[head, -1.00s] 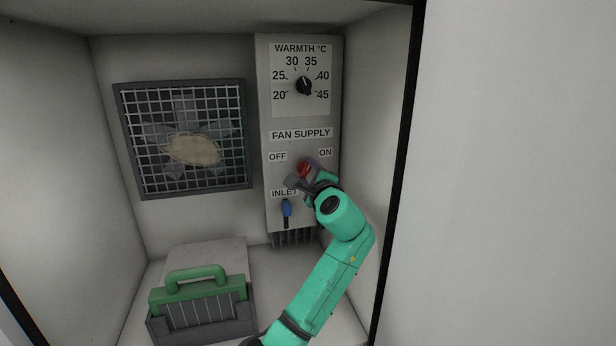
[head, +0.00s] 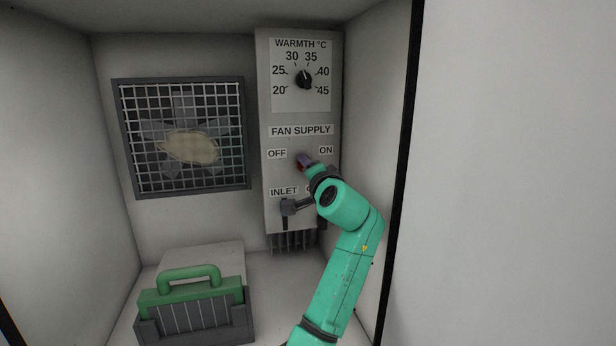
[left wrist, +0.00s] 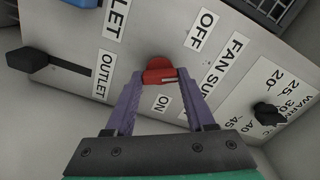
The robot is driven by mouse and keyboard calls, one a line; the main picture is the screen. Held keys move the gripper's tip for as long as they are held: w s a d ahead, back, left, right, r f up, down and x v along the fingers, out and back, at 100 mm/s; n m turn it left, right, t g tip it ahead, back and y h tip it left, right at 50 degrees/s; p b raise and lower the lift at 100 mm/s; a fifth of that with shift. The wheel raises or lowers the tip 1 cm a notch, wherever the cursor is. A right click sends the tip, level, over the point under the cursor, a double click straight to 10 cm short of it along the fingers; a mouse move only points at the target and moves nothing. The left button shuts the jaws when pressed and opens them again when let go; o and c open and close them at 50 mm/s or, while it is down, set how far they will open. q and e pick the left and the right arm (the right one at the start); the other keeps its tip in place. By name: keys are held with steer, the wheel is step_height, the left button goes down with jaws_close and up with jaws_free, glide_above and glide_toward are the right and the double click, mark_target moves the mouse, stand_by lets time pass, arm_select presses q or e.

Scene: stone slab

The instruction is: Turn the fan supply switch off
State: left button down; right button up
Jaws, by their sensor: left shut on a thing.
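The red fan supply switch (left wrist: 160,76) shows in the left wrist view, on the panel between the OFF label (left wrist: 201,30) and the ON label (left wrist: 163,103). My left gripper (left wrist: 160,80) is shut on it, with one purple finger on each side of the red handle. I cannot tell surely which label the handle points at. In the head view my left gripper (head: 305,163) comes up to the panel (head: 263,110) from the lower right and mostly hides the switch. My right gripper is not in view.
A black warmth dial (head: 304,80) sits above the switch. A fan grille (head: 180,138) is at left. A green-handled box (head: 190,292) stands on the floor. The cabinet's right wall is close to my arm.

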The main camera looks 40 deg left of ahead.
arm_select(q)
steer(key=shift+f+n+b, duration=0.15)
steer(key=shift+n+b, duration=0.4)
steer(key=shift+n, duration=0.65)
steer(key=shift+c, duration=1.2)
jaws_free()
steer(key=b+v, duration=0.3)
steer(key=v, duration=1.1)
steer(key=shift+d, duration=0.25)
steer(key=shift+s, duration=0.15)
